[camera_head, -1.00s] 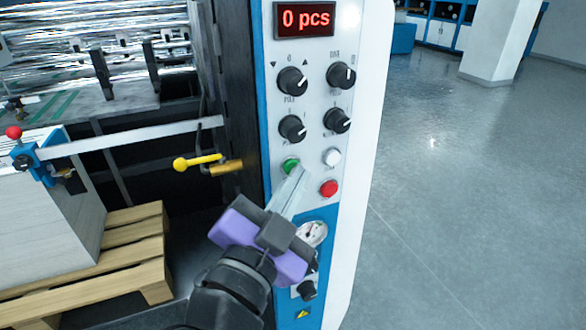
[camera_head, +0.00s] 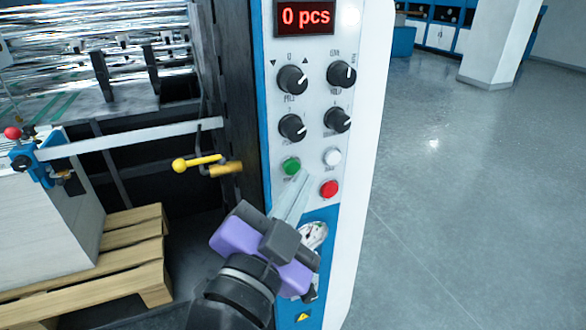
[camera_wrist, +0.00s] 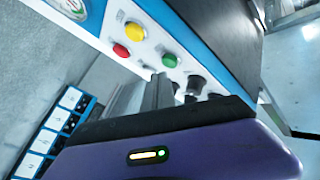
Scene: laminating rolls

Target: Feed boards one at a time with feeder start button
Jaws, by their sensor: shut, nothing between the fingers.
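The control panel (camera_head: 312,100) carries a green button (camera_head: 291,166), a white button (camera_head: 332,156) and a red button (camera_head: 329,188). The green button also shows in the wrist view (camera_wrist: 169,61), with a yellow button (camera_wrist: 134,30) and the red one (camera_wrist: 121,51) to its left. My gripper (camera_head: 302,177) is shut and empty, its fingertips just below and right of the green button in the head view, apparently clear of its face. The yellow button is hidden in the head view, probably behind my fingers. The red display (camera_head: 306,17) reads 0 pcs.
Several black knobs (camera_head: 292,80) sit above the buttons and a gauge (camera_head: 314,233) below. At left, a board stack (camera_head: 60,225) stands on a wooden pallet (camera_head: 135,260). A yellow-handled lever (camera_head: 195,162) sticks out left of the panel. Open floor lies right.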

